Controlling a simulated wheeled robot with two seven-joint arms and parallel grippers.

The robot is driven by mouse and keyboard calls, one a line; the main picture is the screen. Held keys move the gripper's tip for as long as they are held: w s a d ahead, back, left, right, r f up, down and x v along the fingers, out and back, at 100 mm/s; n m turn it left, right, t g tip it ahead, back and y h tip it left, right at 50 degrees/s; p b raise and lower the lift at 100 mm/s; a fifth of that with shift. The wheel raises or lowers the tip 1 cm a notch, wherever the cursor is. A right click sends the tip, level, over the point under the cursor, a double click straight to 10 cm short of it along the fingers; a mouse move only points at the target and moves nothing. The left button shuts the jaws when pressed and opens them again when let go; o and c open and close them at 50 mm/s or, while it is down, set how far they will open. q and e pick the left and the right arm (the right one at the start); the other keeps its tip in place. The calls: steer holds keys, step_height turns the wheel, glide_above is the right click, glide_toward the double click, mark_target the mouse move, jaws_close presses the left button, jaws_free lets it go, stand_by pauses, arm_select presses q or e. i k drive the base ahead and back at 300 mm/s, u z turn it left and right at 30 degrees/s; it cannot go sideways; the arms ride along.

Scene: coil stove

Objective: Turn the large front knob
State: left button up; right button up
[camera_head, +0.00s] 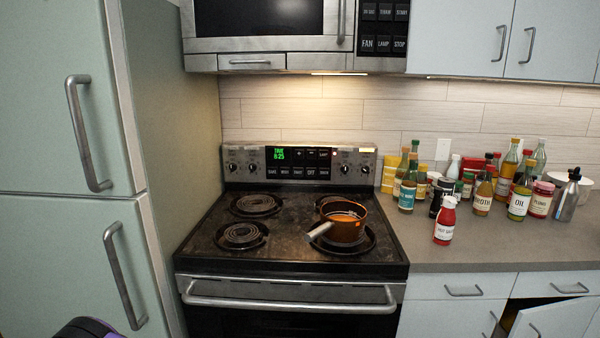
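The coil stove (290,276) stands in the middle of the head view. Its back control panel (300,150) has two small dark knobs at the left end, the outer left knob (232,167) and the inner left knob (252,168). At the right end are the inner right knob (344,169) and the outer right knob (364,170). They are too small for me to read their labels or tell which one is the large front knob. No gripper shows; only a dark rounded piece of my own body is at the bottom left edge.
An orange pan (345,229) sits on the front right burner, handle toward the front left. Several bottles, including a red sauce bottle (445,222), crowd the right counter (480,250). A tall fridge (65,150) flanks the left. A microwave (265,25) hangs above. A lower right cabinet door (555,318) is ajar.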

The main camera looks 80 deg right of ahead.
mark_target(365, 169)
steer(key=k, duration=1.7)
steer(key=z, duration=1.8)
steer(key=i, duration=0.4)
